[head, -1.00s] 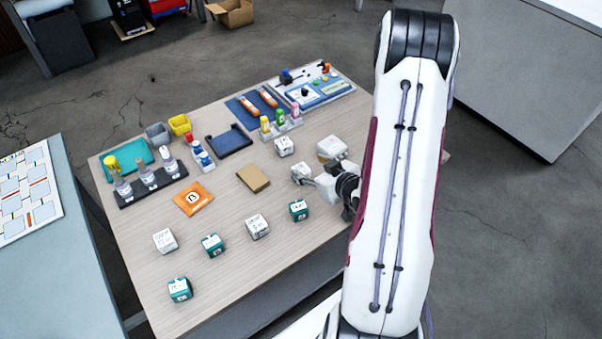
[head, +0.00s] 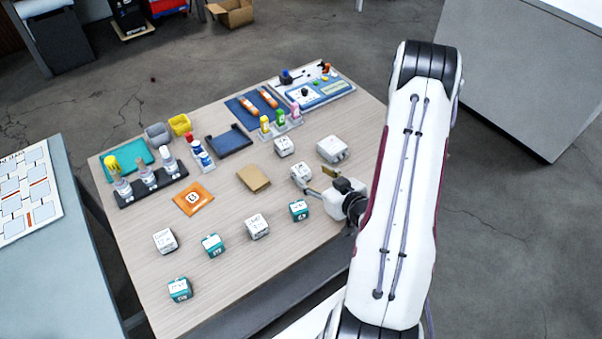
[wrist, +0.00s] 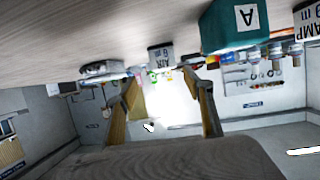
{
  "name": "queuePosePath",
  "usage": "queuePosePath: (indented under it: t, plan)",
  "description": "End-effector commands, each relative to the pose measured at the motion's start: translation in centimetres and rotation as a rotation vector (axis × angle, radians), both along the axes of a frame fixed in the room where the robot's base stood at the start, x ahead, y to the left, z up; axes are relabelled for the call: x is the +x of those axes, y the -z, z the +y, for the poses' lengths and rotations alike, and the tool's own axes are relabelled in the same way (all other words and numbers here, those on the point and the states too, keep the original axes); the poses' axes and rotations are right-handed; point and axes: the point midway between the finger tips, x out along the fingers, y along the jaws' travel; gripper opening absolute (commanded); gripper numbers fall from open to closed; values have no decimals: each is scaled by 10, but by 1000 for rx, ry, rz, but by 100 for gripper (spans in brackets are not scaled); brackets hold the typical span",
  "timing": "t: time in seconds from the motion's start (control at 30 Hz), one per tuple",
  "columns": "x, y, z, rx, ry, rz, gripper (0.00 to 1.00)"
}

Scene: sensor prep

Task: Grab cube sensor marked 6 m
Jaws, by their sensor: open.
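My gripper (head: 319,181) is open and empty, low over the right part of the table. Its two fingers stand apart in the wrist view (wrist: 165,85), which is upside down. A white cube with a label that seems to read "6 m" (wrist: 160,55) shows ahead, between and beyond the fingertips. In the head view the white cube nearest the fingers (head: 300,172) is probably the same one; its label is too small to read there. A teal cube marked A (wrist: 237,25) and a white cube seemingly marked "9 m" (wrist: 307,20) lie to the right in the wrist view.
A teal cube (head: 299,210) sits close below my gripper in the head view. A white cube (head: 284,146) and a white block (head: 331,149) stand beyond it. Several more cubes, a brown block (head: 253,179), an orange card (head: 193,198) and racks occupy the table (head: 235,290).

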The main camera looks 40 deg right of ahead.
Motion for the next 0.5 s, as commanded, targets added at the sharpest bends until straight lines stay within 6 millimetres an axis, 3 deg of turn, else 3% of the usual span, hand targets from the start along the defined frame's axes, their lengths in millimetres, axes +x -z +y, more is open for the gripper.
queuePosePath:
  t: [0.3,0.5]
  plan:
    - [19,8,0,0,-1,1,51]
    - [20,8,-1,0,0,0,51]
